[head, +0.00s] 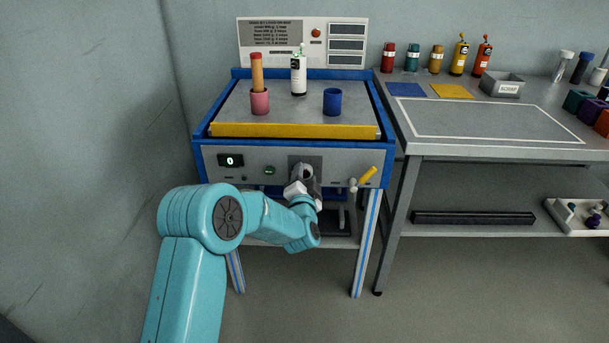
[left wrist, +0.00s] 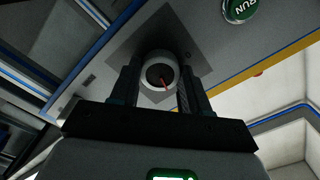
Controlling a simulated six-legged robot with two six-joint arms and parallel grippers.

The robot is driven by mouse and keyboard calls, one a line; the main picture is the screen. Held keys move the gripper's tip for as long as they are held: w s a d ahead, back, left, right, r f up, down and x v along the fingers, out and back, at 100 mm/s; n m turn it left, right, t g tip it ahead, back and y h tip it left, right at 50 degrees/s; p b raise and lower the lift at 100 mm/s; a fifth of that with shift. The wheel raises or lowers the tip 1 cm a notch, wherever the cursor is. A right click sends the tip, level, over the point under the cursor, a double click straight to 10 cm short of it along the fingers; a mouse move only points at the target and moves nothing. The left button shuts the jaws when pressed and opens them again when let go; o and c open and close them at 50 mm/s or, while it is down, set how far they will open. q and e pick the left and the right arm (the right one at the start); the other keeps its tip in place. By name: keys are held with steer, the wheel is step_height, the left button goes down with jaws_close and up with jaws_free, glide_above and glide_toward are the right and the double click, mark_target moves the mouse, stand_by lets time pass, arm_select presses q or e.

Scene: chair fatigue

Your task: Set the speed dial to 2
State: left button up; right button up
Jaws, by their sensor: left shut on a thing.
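In the head view the dial (head: 306,172) is on the front panel of the blue-framed machine, partly covered by my gripper. My left gripper (head: 304,178) is shut on the dial, and in the left wrist view its two dark fingers (left wrist: 158,88) stand on either side of it. The dial's number marks cannot be read. The small display (head: 230,160) on the panel shows 0. My right gripper is not in view.
A green RUN button (left wrist: 241,8) is close to the dial; it shows left of it in the head view (head: 270,170). A yellow-handled lever (head: 367,177) is to the right. Cups and a bottle (head: 298,76) stand on the machine top. A workbench (head: 480,143) is at right.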

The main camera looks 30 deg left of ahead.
arm_select(q)
steer(key=shift+m, duration=0.6)
steer(key=o, duration=1.1)
steer(key=shift+c, duration=0.2)
steer(key=p+v, duration=0.2)
steer(key=v, duration=1.4)
steer(key=shift+s, duration=0.2)
